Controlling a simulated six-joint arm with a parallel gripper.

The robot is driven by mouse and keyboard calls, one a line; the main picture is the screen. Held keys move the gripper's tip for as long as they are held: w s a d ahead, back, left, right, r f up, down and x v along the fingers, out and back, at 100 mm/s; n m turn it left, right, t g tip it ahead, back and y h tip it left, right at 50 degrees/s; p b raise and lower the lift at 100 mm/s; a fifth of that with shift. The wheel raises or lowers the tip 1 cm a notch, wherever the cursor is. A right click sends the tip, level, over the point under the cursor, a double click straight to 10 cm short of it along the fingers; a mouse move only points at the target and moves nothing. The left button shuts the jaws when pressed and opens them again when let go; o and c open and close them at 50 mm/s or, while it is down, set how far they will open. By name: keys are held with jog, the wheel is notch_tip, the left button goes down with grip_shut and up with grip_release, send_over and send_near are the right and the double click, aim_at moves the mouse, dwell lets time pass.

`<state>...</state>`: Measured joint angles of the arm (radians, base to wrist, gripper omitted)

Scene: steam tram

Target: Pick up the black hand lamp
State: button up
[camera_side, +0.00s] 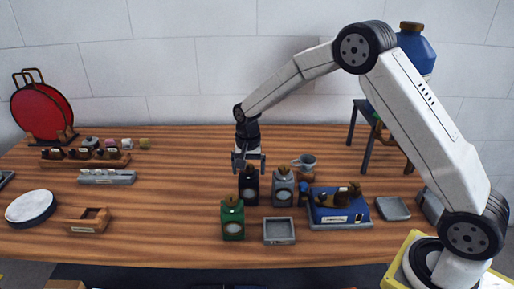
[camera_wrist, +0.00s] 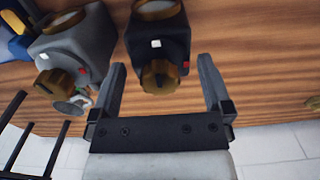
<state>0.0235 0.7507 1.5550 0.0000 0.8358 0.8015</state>
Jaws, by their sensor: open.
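The black hand lamp (camera_side: 249,187) stands upright on the wooden table, between the green lamp (camera_side: 232,220) and the grey lamp (camera_side: 282,188). My gripper (camera_side: 249,166) points down just above the black lamp, with its jaws apart and empty. In the wrist view the black lamp (camera_wrist: 158,42) has a brass cap and lies between the lines of my two fingers (camera_wrist: 161,64). Its cap is near the gap between them. Whether the fingers touch the lamp cannot be told. The grey lamp (camera_wrist: 75,48) is close beside the left finger there.
A small grey tray (camera_side: 279,231) lies in front of the lamps. A blue box with brass pieces (camera_side: 337,207) and a metal cup (camera_side: 305,162) are to the right. A white round disc (camera_side: 31,207) and a wooden holder (camera_side: 87,220) are at left.

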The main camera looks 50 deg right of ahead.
jog(key=shift+f, duration=1.35)
jog(key=shift+r, duration=0.1)
grip_shut()
jog(key=shift+r, duration=5)
jog(key=shift+r, duration=0.1)
